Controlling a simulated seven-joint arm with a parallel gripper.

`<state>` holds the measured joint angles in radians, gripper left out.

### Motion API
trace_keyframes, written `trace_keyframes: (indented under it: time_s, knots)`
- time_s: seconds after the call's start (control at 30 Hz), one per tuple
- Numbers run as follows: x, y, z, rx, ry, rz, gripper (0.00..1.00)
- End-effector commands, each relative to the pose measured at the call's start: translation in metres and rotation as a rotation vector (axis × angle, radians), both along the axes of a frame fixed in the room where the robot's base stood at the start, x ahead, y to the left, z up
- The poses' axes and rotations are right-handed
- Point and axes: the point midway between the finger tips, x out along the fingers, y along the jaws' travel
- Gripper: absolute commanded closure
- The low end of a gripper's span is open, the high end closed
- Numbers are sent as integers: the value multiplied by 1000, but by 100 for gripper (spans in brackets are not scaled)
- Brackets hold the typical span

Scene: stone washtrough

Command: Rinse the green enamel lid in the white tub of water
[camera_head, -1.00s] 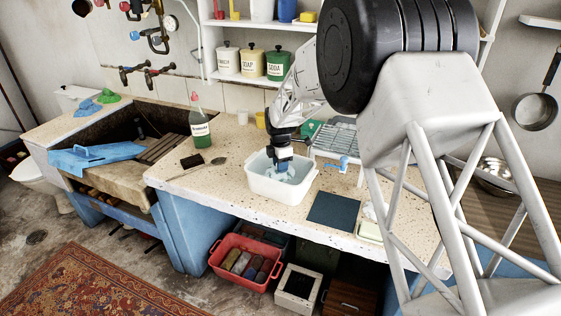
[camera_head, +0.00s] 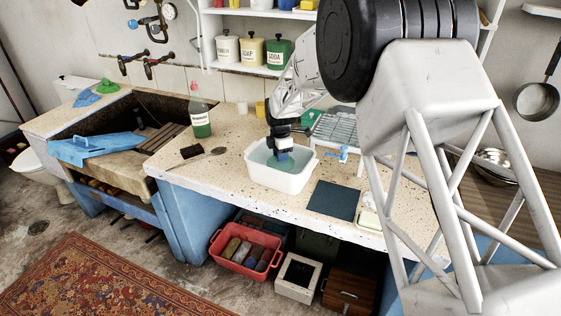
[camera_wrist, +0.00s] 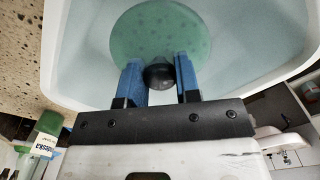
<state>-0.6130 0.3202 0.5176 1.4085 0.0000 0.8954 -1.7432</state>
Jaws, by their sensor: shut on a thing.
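The green enamel lid (camera_wrist: 160,30) is a flat green disc with a dark knob (camera_wrist: 158,76). My gripper (camera_wrist: 159,82) has its blue fingers shut on the knob, in the wrist view. The lid is inside the white tub of water (camera_wrist: 295,70), and its far part looks pale, as if under the water. In the head view the white tub (camera_head: 283,183) stands on the speckled counter. There my gripper (camera_head: 281,161) reaches down into it, and a green tint shows around the fingers. How deep the lid sits cannot be told.
A dark blue mat (camera_head: 333,200) lies right of the tub. A wire rack (camera_head: 343,132) stands behind it. A green bottle (camera_head: 201,120), a dark block (camera_head: 191,152) and a spoon-like tool (camera_head: 215,152) are to the left. The stone sink (camera_head: 110,175) is farther left.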

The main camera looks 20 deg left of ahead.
Motion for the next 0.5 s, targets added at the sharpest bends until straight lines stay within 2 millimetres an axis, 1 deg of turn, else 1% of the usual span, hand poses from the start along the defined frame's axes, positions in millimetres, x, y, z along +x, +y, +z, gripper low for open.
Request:
trace_keyframes:
  time_s: [0.3,0.5]
  knots:
    - [0,0,1,0,0,0,94]
    - [0,0,8,1,-1,0,94]
